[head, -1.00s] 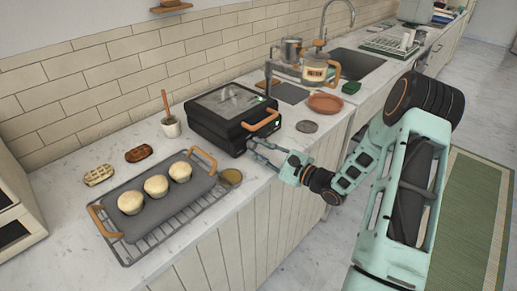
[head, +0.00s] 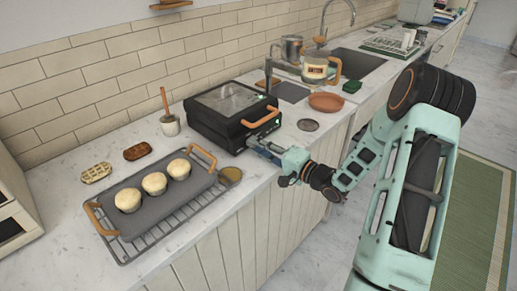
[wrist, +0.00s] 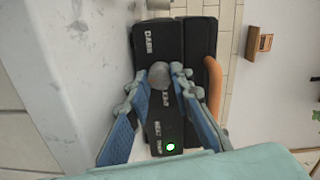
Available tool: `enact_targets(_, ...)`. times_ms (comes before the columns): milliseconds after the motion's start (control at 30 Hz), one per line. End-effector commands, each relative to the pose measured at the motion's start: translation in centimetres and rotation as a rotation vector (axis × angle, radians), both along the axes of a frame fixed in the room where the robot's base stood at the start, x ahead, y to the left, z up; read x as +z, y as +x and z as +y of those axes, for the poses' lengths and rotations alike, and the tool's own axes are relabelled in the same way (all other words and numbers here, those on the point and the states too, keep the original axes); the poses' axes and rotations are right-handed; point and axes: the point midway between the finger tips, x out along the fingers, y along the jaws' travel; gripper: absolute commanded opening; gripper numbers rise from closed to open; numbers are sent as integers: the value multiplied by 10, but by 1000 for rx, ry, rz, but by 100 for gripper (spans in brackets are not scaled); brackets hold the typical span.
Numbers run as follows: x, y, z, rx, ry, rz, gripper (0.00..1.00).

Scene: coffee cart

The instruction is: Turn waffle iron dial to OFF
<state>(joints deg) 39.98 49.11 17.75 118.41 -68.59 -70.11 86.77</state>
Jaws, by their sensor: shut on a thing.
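The waffle iron (head: 235,108) is black and closed, with an orange handle (head: 261,117), and stands on the counter. Its front panel (wrist: 170,38) fills the middle of the wrist view. The grey round dial (wrist: 158,77) sits on that panel, and my gripper (wrist: 159,73) is shut on it, one blue-padded finger on each side. White lettering shows above and below the dial, partly unreadable. A green light (wrist: 170,147) is lit lower on the panel. In the head view my gripper (head: 254,144) meets the front of the iron, and the dial is hidden there.
A grey tray (head: 150,209) with three muffins lies on a wire rack at left. A terracotta plate (head: 326,102) and a round grey disc (head: 308,125) are right of the iron.

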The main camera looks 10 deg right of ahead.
Motion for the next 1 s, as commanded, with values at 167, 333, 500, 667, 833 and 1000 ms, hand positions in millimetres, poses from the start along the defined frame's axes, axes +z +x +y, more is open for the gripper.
enact_targets(167, -2, 0, 0, 0, -138, -100, 0)
enact_targets(333, -3, 0, 0, 0, -269, -194, 0)
enact_targets(500, -3, 0, 0, 0, -399, -290, 0)
enact_targets(667, -4, 0, 0, -1, -523, -379, 0)
enact_targets(833, -4, -1, 1, 0, -654, -474, 0)
enact_targets(1000, -5, -1, 1, 1, -784, -570, 0)
